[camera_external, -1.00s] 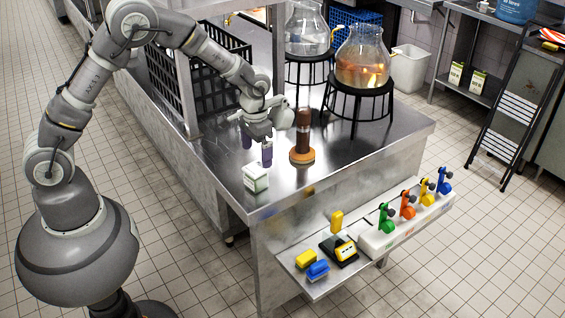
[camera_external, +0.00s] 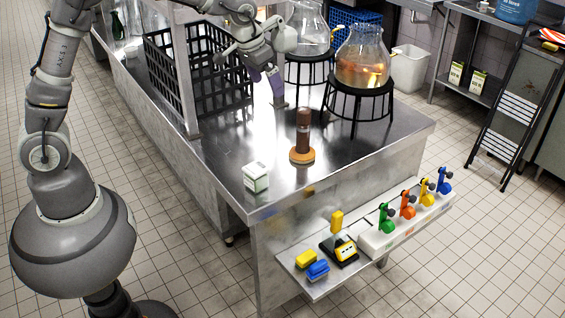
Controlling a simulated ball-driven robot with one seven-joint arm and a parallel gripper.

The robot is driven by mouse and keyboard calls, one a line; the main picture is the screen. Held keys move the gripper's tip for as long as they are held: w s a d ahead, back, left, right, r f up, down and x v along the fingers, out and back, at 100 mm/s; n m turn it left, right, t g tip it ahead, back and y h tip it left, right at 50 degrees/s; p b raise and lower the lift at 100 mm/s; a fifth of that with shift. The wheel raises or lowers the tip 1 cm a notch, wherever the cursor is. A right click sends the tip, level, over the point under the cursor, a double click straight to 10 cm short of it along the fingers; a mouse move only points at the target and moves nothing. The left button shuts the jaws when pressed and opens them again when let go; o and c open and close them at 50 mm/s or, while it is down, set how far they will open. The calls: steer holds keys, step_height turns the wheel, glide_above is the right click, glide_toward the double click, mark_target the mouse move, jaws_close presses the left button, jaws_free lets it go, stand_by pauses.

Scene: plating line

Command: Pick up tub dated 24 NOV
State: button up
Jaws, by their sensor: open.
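A small white tub (camera_external: 256,177) with a pale green band stands upright on the steel counter, near its front left corner. Its date is too small to read, so I cannot tell whether it says 24 NOV. My gripper (camera_external: 266,84) is open with nothing visible between its purple-tipped fingers. It is well behind the tub and apart from it, near the dark crate and the round stands.
A brown cylinder on an orange base (camera_external: 303,140) stands to the right of the tub. Glass jars on black stands (camera_external: 358,97) are behind it. A black crate (camera_external: 218,78) is at the left. A front shelf (camera_external: 313,289) holds coloured items. Counter around the tub is clear.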

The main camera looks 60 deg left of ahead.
steer(key=s+a+r+t+b, duration=0.1)
steer(key=s+r+t+b, duration=0.1)
steer(key=r, duration=0.6)
steer(key=s+a+r+t+b, duration=0.2)
steer(key=s+r+t+b, duration=0.1)
steer(key=r, duration=0.6)
steer(key=s+a+r+t+b, duration=0.1)
steer(key=s+r+t+b, duration=0.2)
steer(key=r, duration=0.6)
steer(key=shift+a+r+t+b, duration=0.2)
steer(key=shift+a+t+b, duration=0.15)
steer(key=shift+t, duration=0.25)
steer(key=s+r+t, duration=0.1)
steer(key=s+r, duration=0.1)
steer(key=s+r+b, duration=0.1)
steer(key=s+r, duration=0.1)
steer(key=r, duration=0.1)
steer(key=s+a+r+t, duration=0.1)
steer(key=s+r, duration=0.1)
steer(key=shift+s+r+t, duration=0.15)
steer(key=shift+s+t, duration=0.05)
steer(key=shift+t, duration=0.1)
steer(key=shift+c, duration=0.6)
steer(key=shift+w, duration=0.15)
